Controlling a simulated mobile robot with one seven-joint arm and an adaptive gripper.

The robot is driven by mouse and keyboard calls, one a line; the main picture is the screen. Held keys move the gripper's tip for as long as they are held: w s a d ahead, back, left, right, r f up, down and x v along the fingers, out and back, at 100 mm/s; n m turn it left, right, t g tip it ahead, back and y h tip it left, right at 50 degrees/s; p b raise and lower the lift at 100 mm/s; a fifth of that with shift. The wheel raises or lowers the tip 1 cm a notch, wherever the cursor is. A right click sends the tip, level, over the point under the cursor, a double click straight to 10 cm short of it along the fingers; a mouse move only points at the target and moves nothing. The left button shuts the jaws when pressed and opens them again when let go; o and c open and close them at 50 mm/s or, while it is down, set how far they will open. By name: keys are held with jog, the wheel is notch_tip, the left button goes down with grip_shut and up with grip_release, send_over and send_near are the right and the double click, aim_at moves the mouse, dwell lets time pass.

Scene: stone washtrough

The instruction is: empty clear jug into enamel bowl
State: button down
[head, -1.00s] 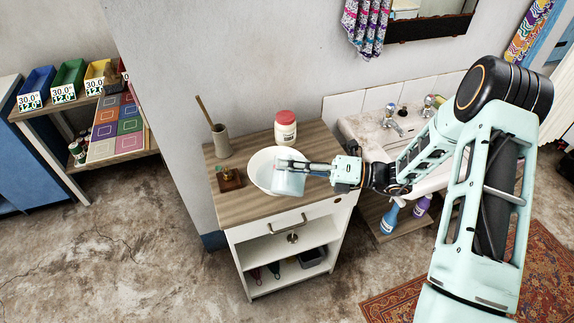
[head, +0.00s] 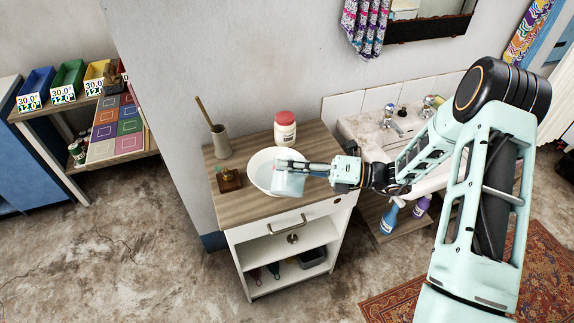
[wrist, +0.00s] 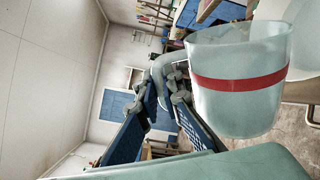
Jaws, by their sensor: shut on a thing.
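The clear jug (head: 287,183) is held over the right part of the white enamel bowl (head: 258,184) on the wooden cabinet top. In the wrist view the jug (wrist: 240,100) is pale and translucent with a red band; the room behind appears turned, so the jug is tipped well over. My gripper (head: 308,168) reaches in from the right and is shut on the jug's handle; its fingers also show in the wrist view (wrist: 170,92). A pale curved part of the bowl (wrist: 306,45) may show at the right there. I cannot tell how much liquid is left in the jug.
A white jar with a red lid (head: 285,127) stands behind the bowl. The stone trough (head: 385,135) is to the right. The front left cabinet top is bare.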

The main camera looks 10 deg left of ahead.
jog(key=shift+w+r, duration=0.1)
jog(key=shift+w+m+p, duration=0.4)
jog(key=shift+w+m, duration=0.05)
jog(key=shift+m, duration=0.05)
jog(key=shift+w, duration=0.1)
dwell(0.9)
jog(key=shift+w+m, duration=0.3)
jog(key=shift+m, duration=0.2)
